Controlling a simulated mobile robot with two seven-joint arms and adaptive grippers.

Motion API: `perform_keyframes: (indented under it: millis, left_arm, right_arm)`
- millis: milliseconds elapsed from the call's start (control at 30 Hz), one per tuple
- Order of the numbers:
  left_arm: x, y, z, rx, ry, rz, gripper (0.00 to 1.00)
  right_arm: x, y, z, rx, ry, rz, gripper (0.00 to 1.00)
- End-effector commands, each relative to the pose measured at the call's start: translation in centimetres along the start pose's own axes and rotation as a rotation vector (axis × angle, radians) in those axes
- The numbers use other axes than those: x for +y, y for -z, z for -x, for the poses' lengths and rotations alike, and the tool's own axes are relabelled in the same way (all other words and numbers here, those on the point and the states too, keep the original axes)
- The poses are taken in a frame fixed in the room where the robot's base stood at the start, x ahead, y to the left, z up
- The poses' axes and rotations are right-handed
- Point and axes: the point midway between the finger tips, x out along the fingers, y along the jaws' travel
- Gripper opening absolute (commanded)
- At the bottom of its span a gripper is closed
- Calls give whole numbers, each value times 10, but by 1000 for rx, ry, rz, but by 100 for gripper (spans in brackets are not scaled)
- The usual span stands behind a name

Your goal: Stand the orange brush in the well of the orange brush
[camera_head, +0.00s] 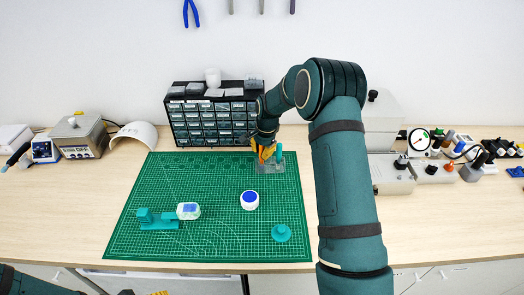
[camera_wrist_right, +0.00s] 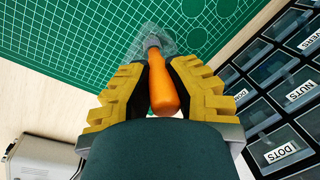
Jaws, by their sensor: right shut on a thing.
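My right gripper (camera_head: 264,150) is over the back edge of the green mat. In the right wrist view, my right gripper (camera_wrist_right: 160,85) is shut on the orange brush (camera_wrist_right: 164,92), with a yellow finger on each side of the handle. The brush's grey neck points at a clear holder (camera_wrist_right: 140,45) on the mat. The clear holder (camera_head: 270,168) also shows in the head view, with a teal upright piece (camera_head: 279,153) at its right. I cannot tell whether the brush tip is inside a well. A yellow bit of my left gripper (camera_head: 157,293) shows at the bottom edge.
A drawer cabinet (camera_head: 212,120) stands close behind the holder. Grey devices (camera_head: 392,172) stand right of my arm.

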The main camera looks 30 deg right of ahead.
Motion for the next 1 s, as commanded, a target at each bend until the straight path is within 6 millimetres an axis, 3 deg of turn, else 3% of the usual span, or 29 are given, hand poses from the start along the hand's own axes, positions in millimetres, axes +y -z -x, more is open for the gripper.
perform_keyframes:
  millis: [767,800,833,867,1000]
  left_arm:
    - [-1,-1,-4,-1,0,0,56]
    - [-1,-1,-4,-1,0,0,56]
    - [-1,-1,-4,-1,0,0,56]
    - [-1,-1,-4,-1,0,0,56]
    - [-1,-1,-4,-1,0,0,56]
  right_arm:
    - [1,0,-6,0,0,0,0]
    - [1,0,-6,0,0,0,27]
    - [1,0,-6,0,0,0,37]
    - [1,0,-6,0,0,0,43]
    - [1,0,-6,0,0,0,43]
